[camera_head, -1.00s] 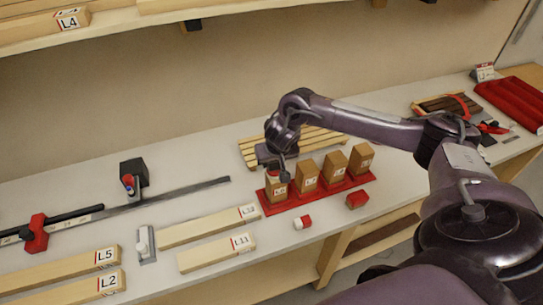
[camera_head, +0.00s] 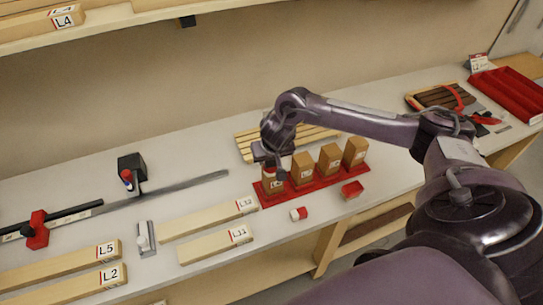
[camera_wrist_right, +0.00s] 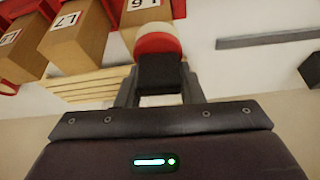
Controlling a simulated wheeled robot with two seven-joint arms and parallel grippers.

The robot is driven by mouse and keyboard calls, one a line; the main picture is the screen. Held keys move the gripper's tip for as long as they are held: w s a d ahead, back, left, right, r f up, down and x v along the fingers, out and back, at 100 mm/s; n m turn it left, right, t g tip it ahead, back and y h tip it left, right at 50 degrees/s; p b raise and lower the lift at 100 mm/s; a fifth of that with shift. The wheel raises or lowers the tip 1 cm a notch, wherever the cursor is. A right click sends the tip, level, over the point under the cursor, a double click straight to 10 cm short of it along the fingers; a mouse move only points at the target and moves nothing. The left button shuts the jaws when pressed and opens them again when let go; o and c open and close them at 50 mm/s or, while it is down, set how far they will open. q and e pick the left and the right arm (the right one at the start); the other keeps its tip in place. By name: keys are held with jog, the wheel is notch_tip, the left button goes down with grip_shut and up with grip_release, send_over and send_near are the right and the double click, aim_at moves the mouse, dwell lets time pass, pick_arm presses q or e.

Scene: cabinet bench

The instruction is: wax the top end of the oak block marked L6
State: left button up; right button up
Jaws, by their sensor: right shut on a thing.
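The oak block marked L6 (camera_head: 271,186) stands upright at the left end of a red rack (camera_head: 313,189) on the bench. Its label shows upside down in the right wrist view (camera_wrist_right: 140,7). My right gripper (camera_head: 270,158) is right over this block, shut on a red and white round wax piece (camera_wrist_right: 158,42) with a dark part between the fingers. The wax piece is at the block's top end; I cannot tell whether they touch. My left gripper is not in view.
Several similar blocks stand in the rack, L7 (camera_wrist_right: 70,32) beside L6. Boards marked L12 (camera_head: 205,219) and L11 (camera_head: 212,245) lie to the left, a slatted rack (camera_head: 312,134) behind.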

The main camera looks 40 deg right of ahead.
jog(key=shift+w+d, duration=0.4)
jog(key=shift+d, duration=0.3)
jog(key=shift+w+d, duration=0.4)
jog(key=shift+d, duration=0.3)
jog(key=shift+s+a+f, duration=0.1)
jog(key=shift+s+a, duration=0.45)
jog(key=shift+a, duration=0.3)
notch_tip(320, 180, up, 6)
jog(key=shift+w, duration=0.1)
jog(key=shift+r, duration=1.5)
